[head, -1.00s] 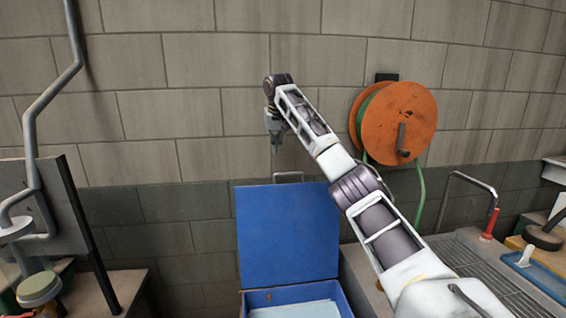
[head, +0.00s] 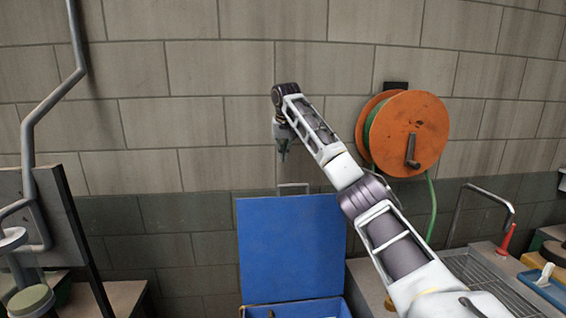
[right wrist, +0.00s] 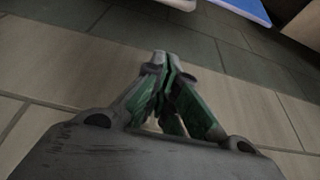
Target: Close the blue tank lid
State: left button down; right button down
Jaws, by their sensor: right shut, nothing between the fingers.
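The blue tank lid (head: 291,248) stands raised and open, its flat face toward me, in the lower middle of the head view. A thin metal handle (head: 294,186) sticks up from its top edge. The blue tank (head: 300,309) shows below it, mostly cut off by the lower frame edge. My right gripper (head: 283,158) points down, above the lid's top edge and apart from it. In the right wrist view the fingers (right wrist: 167,62) are closed together with nothing between them; a blue edge (right wrist: 240,9) shows at the top. My left gripper is out of view.
An orange hose reel (head: 408,130) hangs on the block wall, right of my right arm. A grated metal counter (head: 470,272) with a bent pipe stands at right. A grey panel and pipe (head: 34,150) are at left. The wall behind the lid is clear.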

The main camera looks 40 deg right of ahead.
jog(key=p+x, duration=0.2)
jog(key=x, duration=0.7)
jog(key=s+a, duration=0.2)
jog(key=s, duration=0.1)
jog(key=shift+s+f+p, duration=0.15)
jog(key=shift+p, duration=0.15)
dwell(0.4)
jog(key=shift+f, duration=0.1)
dwell(0.5)
